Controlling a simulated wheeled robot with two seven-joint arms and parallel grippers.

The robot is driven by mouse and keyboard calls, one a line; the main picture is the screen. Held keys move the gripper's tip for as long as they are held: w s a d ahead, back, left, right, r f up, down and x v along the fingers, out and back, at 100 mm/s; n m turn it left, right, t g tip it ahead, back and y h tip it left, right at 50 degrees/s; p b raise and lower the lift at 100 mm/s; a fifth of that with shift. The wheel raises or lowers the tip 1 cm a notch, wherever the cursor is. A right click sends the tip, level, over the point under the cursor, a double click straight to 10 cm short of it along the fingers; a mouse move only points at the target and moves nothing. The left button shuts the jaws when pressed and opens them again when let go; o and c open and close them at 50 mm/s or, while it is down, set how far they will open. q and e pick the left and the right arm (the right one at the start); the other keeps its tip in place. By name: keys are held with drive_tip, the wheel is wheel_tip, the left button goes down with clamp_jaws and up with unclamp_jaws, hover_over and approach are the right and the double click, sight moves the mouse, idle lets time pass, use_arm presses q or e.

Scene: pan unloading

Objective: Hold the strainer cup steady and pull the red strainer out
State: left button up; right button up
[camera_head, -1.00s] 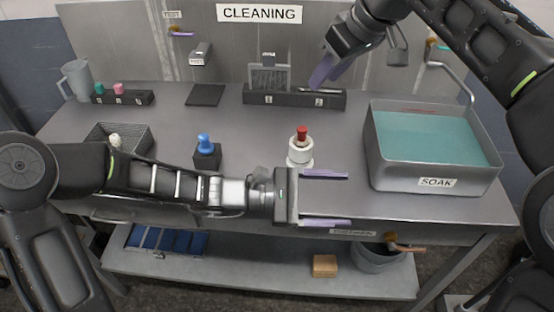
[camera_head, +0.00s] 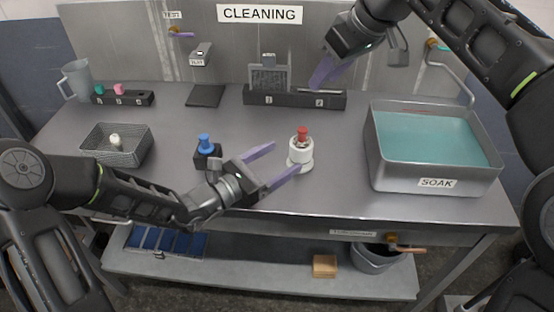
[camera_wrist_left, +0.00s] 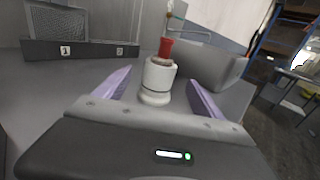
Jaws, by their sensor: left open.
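The strainer cup (camera_head: 300,153) is a white cylinder standing upright on the metal table, right of centre. The red strainer (camera_head: 302,133) sticks up out of its top. In the left wrist view the cup (camera_wrist_left: 158,76) and the red strainer (camera_wrist_left: 166,47) stand ahead, between the lines of the two fingers. My left gripper (camera_head: 279,164) is open, with lilac fingers pointing at the cup from its left; whether they touch it I cannot tell. My right gripper (camera_head: 322,74) is raised over the back of the table, far from the cup; its finger opening is unclear.
A grey soak basin (camera_head: 425,185) with teal liquid stands right of the cup. A black block with a blue top (camera_head: 206,150) is left of my left gripper. A wire basket (camera_head: 97,146) is further left. A numbered rack (camera_head: 290,98) stands behind. The table between is clear.

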sight(293, 151)
use_arm(q)
drive_tip(key=x, duration=0.7)
drive_tip(key=shift+w+d, duration=0.2)
drive_tip(key=shift+d, duration=0.05)
